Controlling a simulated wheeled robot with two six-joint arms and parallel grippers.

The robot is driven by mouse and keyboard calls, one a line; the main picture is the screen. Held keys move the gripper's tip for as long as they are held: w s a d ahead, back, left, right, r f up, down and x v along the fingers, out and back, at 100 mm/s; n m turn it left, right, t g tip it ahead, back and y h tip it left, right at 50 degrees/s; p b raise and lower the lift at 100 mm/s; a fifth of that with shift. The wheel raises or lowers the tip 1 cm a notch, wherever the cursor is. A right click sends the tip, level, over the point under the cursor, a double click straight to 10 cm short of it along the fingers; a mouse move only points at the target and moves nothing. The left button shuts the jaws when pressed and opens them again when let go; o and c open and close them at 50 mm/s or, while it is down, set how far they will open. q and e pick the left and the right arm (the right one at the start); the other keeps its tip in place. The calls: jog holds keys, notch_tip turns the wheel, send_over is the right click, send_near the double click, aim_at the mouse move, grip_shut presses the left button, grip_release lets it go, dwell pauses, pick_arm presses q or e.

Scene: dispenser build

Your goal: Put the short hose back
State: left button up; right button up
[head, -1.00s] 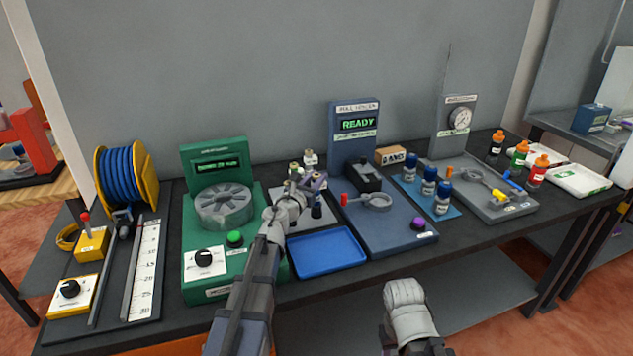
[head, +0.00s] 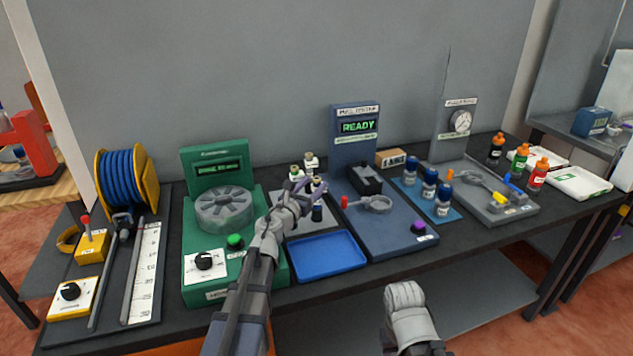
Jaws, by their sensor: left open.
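My left gripper (head: 312,191) is open over the small grey plate (head: 303,224) at the middle of the bench, close to small cream-capped vials (head: 311,162). It partly hides the vials and the plate, and I see nothing held in it. No piece can be surely told as the short hose. Blue hose is wound on a yellow reel (head: 148,175) at the left. A grey fixture with a gauge (head: 512,212) at the right carries a small part with a yellow end. Part of my right arm shows at the lower middle, but its gripper does not.
A green machine (head: 190,240) stands left of my left arm. An empty blue tray (head: 326,250) lies at the front edge. A blue-grey station (head: 385,232) reading READY, blue-capped bottles (head: 428,182) and orange- and green-topped bottles (head: 538,172) stand to the right.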

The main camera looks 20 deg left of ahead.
pick_arm(q)
jog(key=s+a, duration=0.1)
jog(key=s, duration=0.7)
jog(key=shift+s+a, duration=0.35)
jog(key=shift+s, duration=0.05)
jog(key=shift+r, duration=0.1)
dwell(0.8)
